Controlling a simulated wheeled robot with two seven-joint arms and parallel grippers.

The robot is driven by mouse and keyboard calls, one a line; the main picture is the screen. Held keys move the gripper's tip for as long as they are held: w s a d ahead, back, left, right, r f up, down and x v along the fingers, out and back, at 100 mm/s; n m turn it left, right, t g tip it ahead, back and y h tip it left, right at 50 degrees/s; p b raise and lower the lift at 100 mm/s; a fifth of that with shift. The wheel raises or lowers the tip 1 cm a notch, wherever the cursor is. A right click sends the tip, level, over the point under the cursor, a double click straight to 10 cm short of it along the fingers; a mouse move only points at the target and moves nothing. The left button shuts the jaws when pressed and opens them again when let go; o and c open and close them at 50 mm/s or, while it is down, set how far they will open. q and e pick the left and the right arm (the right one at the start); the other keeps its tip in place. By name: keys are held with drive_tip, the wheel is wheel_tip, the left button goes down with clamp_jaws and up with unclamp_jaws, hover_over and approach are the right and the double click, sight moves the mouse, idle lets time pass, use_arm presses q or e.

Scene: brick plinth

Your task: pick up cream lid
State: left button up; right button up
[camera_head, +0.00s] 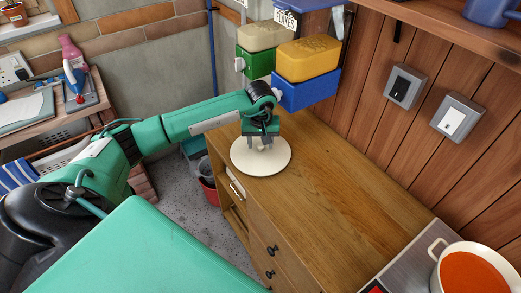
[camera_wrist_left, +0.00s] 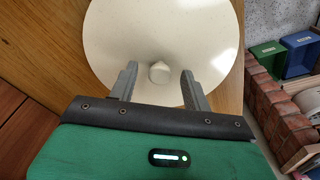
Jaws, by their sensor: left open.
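The cream lid (camera_head: 246,160) is a round flat disc lying on the wooden cabinet top near its left edge. In the left wrist view the cream lid (camera_wrist_left: 155,35) fills the upper middle, with a small knob (camera_wrist_left: 159,72) at its centre. My left gripper (camera_head: 263,144) is over the lid, pointing down at it. Its fingers (camera_wrist_left: 158,82) are open, one on each side of the knob, with a gap to it on both sides. Whether the fingertips touch the lid is unclear. My right gripper is not in view.
Behind the lid are a blue bin (camera_head: 308,92) with a yellow block (camera_head: 308,60) and a green bin (camera_head: 256,64). A white pot (camera_head: 437,262) of orange contents stands at the front right. The cabinet top (camera_head: 330,185) right of the lid is clear.

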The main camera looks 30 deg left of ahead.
use_arm(q)
clamp_jaws()
idle(0.4)
